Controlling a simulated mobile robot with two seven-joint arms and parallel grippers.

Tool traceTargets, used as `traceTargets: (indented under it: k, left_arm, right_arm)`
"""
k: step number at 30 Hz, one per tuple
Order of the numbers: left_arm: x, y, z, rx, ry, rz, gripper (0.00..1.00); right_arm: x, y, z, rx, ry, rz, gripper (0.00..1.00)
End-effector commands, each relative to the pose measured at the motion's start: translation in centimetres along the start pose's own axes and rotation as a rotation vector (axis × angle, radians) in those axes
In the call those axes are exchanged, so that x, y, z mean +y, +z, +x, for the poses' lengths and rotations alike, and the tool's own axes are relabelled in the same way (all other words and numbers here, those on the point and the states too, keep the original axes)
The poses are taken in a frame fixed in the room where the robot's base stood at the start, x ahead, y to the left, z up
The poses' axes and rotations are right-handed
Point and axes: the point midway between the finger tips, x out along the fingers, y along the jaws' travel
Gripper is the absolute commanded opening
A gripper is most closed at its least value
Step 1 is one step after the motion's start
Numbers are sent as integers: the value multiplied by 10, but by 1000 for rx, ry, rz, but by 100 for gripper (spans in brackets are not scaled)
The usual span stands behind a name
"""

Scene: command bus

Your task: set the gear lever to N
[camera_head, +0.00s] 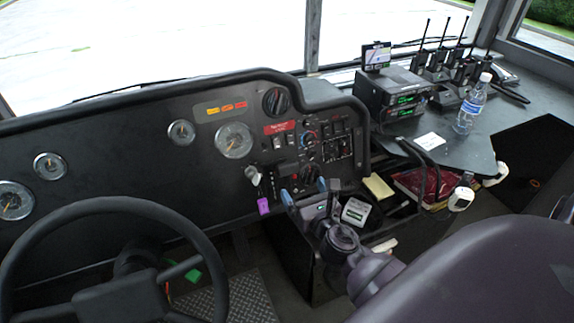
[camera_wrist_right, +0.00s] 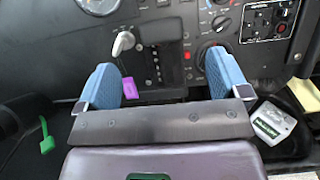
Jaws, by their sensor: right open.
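The gear lever, a light grey knob on a short stalk (camera_head: 252,174), stands out from the lower right of the dashboard; it also shows in the right wrist view (camera_wrist_right: 123,42). A panel with a column of small marks (camera_wrist_right: 155,65) is just right of it. I cannot read the marks or tell the lever's position. My right gripper (camera_head: 304,190) is open and empty, with blue fingers below and right of the lever. In the right wrist view the lever appears between the fingers (camera_wrist_right: 163,72), nearer the left one, and apart from them. My left gripper is not in view.
A purple tag (camera_head: 263,206) hangs just below the lever. The steering wheel (camera_head: 88,204) is at the lower left. A white device (camera_head: 356,212) and a yellow pad (camera_head: 378,187) lie right of my gripper. Radios and a water bottle (camera_head: 470,104) stand on the right shelf.

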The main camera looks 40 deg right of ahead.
Motion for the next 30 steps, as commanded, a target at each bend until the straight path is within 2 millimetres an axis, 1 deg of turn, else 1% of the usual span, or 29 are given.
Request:
traceTargets:
  k: [5, 12, 18, 24, 30]
  left_arm:
    - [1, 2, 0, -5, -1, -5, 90]
    - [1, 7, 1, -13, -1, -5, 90]
    - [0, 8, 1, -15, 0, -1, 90]
    - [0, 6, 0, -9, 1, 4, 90]
    - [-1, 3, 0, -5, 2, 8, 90]
  right_arm:
    - [0, 1, 18, -3, 1, -1, 94]
    - [0, 1, 59, -2, 0, 1, 94]
    - [0, 0, 88, 0, 0, 1, 94]
    - [0, -1, 103, 1, 0, 3, 94]
    - [0, 0, 106, 1, 0, 3, 94]
